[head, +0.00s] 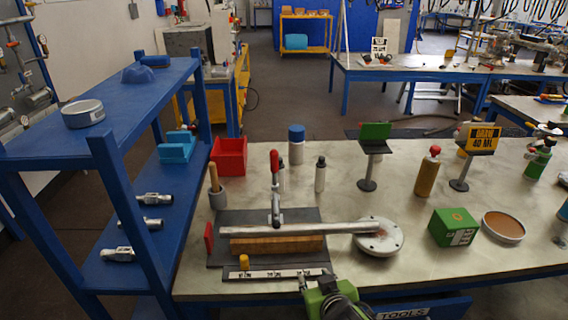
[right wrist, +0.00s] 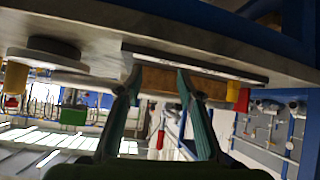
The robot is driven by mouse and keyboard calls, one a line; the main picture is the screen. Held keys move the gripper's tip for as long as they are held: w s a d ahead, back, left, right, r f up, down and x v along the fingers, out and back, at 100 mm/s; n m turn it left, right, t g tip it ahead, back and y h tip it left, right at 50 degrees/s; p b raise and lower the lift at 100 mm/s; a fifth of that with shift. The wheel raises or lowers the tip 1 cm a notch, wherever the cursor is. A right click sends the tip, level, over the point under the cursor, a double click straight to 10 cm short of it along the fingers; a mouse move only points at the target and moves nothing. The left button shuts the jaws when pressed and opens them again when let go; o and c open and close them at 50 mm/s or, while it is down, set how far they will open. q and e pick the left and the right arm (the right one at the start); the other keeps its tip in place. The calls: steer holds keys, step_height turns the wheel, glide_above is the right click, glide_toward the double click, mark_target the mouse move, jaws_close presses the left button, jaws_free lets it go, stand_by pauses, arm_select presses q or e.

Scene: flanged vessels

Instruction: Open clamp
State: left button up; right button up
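The toggle clamp (head: 275,190) stands with its red handle upright on a dark mat (head: 225,252). Its foot is at a metal pipe (head: 300,230), which lies across a wooden block (head: 277,245) and ends in a round flange (head: 378,238). My right gripper (head: 315,281) is at the table's front edge, in front of the block and right of the clamp. In the right wrist view, its fingers (right wrist: 159,72) are spread with nothing held; the block (right wrist: 160,80) shows beyond them. The red handle also shows there (right wrist: 160,136). My left gripper is not in view.
A labelled strip (head: 275,274) and a yellow knob (head: 244,262) lie at the mat's front. A green box (head: 454,227) and a round dish (head: 503,226) stand to the right. A blue shelf (head: 120,150) borders the left; a red bin (head: 229,155) stands behind.

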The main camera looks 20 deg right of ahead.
steer(key=w+r+t, duration=0.4)
steer(key=w+r, duration=0.5)
steer(key=w, duration=0.1)
steer(key=t+y, duration=0.1)
steer(key=t, duration=0.2)
glide_toward(275, 163)
steer(key=w, duration=0.3)
steer(key=w+p, duration=0.1)
steer(key=w, duration=0.3)
steer(key=w+p, duration=0.1)
steer(key=w, duration=0.3)
steer(key=shift+w+d+f, duration=0.1)
steer(key=shift+d+f, duration=0.15)
steer(key=shift+d, duration=0.05)
jaws_close()
